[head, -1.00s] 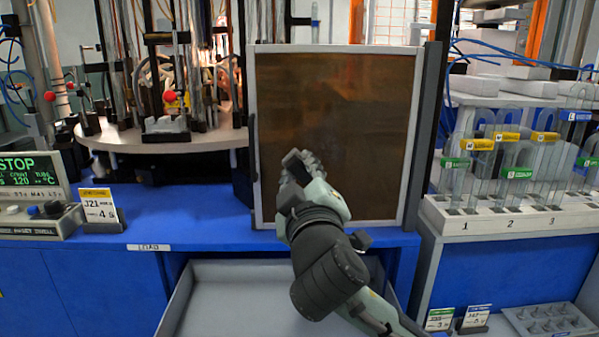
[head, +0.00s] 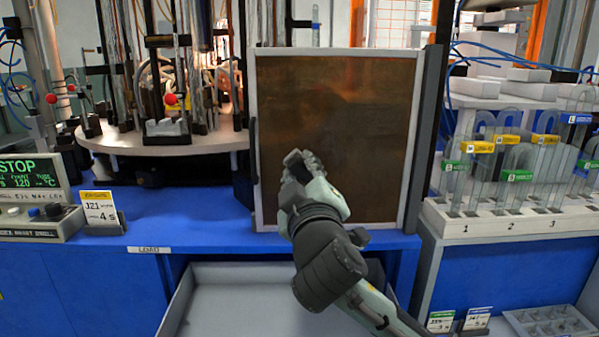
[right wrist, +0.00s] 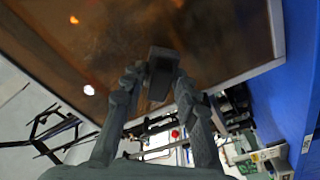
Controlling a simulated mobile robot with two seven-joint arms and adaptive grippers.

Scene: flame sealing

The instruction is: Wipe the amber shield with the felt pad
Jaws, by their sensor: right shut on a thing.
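The amber shield (head: 345,120) stands upright in a pale frame on the blue bench; its brown panel looks smudged. It also fills the top of the right wrist view (right wrist: 200,30). My right gripper (head: 298,163) is in front of the lower left part of the panel. In the right wrist view its fingers are shut on a small dark block (right wrist: 163,65), which looks like the felt pad. The block is at or very near the panel; I cannot tell whether it touches. In the head view the gripper mostly hides the pad. My left gripper is not in view.
An open grey drawer (head: 235,310) juts out below the bench. A rotary machine with a round table (head: 165,140) stands left of the shield. A rack of glass tubes (head: 520,222) is at the right. A control box (head: 32,222) and a card (head: 101,208) sit at the left.

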